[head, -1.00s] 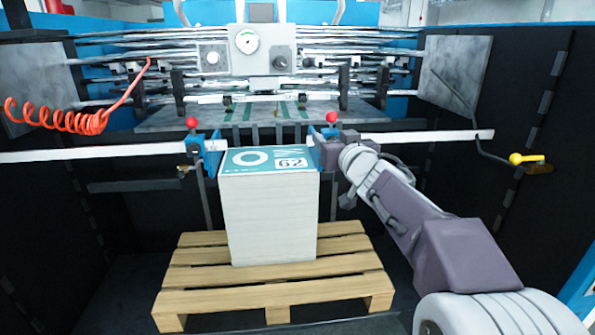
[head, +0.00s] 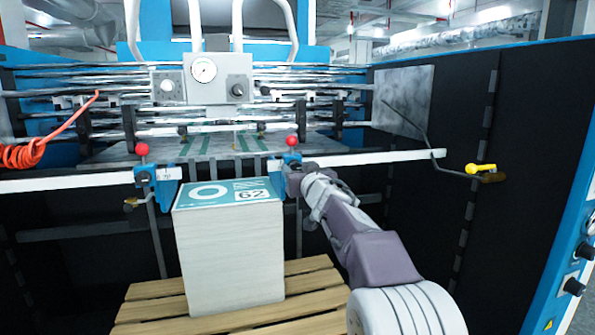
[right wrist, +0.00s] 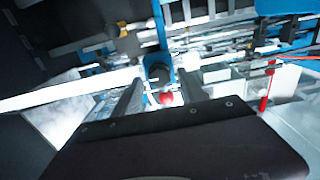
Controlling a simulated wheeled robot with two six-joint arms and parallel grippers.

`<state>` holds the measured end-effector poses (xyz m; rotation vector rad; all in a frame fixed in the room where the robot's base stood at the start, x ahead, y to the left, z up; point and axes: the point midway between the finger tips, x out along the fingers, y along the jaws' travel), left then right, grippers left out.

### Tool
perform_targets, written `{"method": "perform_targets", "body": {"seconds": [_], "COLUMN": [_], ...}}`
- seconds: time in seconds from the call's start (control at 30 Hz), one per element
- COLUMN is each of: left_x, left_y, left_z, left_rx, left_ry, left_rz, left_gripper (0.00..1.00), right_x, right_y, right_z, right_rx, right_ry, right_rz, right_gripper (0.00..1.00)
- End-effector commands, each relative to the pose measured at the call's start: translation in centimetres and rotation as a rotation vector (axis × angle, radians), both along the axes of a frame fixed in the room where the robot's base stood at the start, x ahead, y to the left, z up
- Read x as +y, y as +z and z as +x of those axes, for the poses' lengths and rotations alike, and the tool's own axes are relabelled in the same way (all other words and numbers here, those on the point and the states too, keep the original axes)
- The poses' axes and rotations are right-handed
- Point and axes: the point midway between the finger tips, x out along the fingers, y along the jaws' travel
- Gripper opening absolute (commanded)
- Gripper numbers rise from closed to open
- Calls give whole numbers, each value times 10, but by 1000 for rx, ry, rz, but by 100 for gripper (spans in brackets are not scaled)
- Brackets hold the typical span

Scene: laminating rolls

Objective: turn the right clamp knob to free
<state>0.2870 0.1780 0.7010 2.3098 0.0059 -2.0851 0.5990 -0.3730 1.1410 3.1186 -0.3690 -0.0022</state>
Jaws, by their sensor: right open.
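The right clamp (head: 291,160) is a blue block on the white rail, topped by a red ball (head: 292,141). My right gripper (head: 292,182) is at its front, by the right corner of the paper stack, and covers its lower part. In the right wrist view, the open fingers (right wrist: 159,88) stand either side of a dark round knob (right wrist: 158,73) on a blue part, with the red ball (right wrist: 166,98) close by. I cannot tell whether the fingers touch the knob. The left clamp (head: 158,183) has a red ball and a small brass-coloured knob. My left gripper is out of view.
A tall stack of sheets (head: 230,255) with a printed top stands on a wooden pallet (head: 150,310) between the clamps. The white rail (head: 385,157) crosses the machine. A yellow-handled lever (head: 481,168) is on the right wall. A red coiled hose (head: 22,155) hangs at left.

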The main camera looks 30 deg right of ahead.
Motion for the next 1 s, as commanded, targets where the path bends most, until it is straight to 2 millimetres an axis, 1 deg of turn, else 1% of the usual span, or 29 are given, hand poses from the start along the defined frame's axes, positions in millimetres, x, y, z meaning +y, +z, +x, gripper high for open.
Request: {"method": "perform_targets", "body": {"seconds": [0.03,0.1,0.33,0.37,0.4,0.47,0.5,0.53,0.77,1.0], "left_x": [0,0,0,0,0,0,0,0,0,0], "left_y": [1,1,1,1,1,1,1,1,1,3], "left_z": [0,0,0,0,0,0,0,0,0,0], "left_rx": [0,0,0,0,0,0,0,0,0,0], "left_ry": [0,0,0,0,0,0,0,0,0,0], "left_rz": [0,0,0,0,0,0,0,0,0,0], "left_gripper": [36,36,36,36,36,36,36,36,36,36], "right_x": [-1,-2,-2,-2,-2,-2,-2,-2,-2,-1], "right_y": [0,0,0,0,0,0,0,0,0,0], "right_z": [5,8,8,8,8,8,8,8,8,8], "right_rx": [1,-1,0,0,0,0,0,0,3,28], "right_ry": [0,0,0,0,0,0,0,0,0,0], "right_rz": [1,2,1,1,1,1,1,1,-14,-119], "right_gripper": [49,49,49,41,30,13,2,0,0,0]}}
